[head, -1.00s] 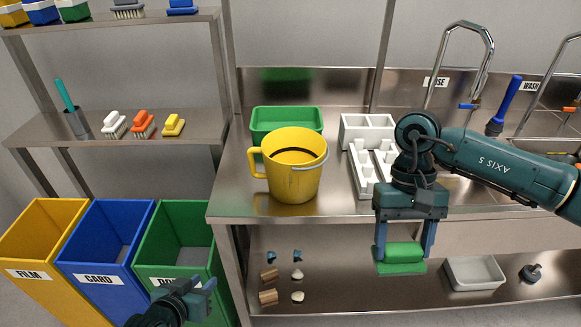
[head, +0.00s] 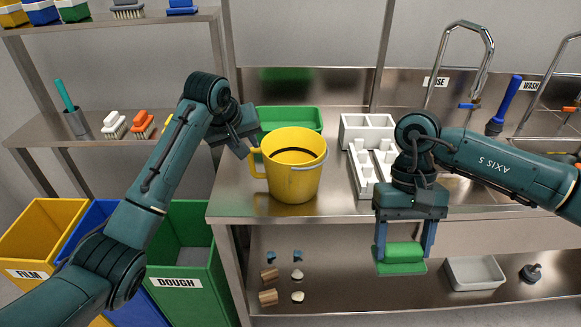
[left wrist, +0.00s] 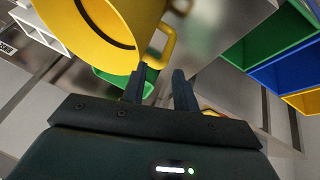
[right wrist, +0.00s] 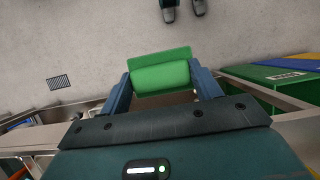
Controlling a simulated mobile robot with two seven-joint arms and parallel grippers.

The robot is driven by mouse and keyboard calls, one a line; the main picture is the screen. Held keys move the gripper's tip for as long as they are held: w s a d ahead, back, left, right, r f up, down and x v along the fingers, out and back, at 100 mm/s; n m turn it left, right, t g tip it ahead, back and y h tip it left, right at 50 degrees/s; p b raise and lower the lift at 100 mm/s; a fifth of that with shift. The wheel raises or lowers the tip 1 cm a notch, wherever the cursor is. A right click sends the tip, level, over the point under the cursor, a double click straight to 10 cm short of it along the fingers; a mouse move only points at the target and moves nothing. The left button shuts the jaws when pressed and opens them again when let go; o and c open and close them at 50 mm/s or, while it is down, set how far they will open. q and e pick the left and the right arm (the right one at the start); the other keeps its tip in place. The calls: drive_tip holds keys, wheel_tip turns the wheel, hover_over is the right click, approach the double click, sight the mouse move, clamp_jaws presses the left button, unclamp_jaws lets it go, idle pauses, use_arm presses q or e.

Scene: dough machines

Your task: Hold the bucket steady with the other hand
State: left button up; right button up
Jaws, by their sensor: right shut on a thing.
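The yellow bucket (head: 294,180) stands upright on the steel counter, its loop handle (head: 256,165) at its left side. My left gripper (head: 247,150) is close to that handle in the head view. In the left wrist view the bucket (left wrist: 95,30) fills the upper left and its handle (left wrist: 166,45) lies just beyond my two fingertips (left wrist: 160,75). These fingers are apart with nothing between them. My right gripper (head: 404,250) is shut on a green brush-like block (head: 402,262), in front of the counter edge. The block also shows in the right wrist view (right wrist: 160,75).
A green tray (head: 290,118) stands behind the bucket. A white rack (head: 366,165) stands to its right. A steel shelf with brushes (head: 140,125) is at the left, above the bins (head: 180,285). A lower shelf (head: 350,285) holds small items and a white tray (head: 474,272).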

sight(266, 160)
use_arm(q)
drive_tip(key=s+d+r+g+y, duration=0.1)
drive_tip(key=s+d+r+y, duration=0.1)
drive_tip(key=d+r, duration=0.25)
drive_tip(key=shift+n, duration=0.3)
drive_tip(key=x, duration=1.2)
drive_tip(key=shift+s+a+f, duration=0.15)
drive_tip(key=shift+s, duration=0.2)
clamp_jaws()
idle(0.6)
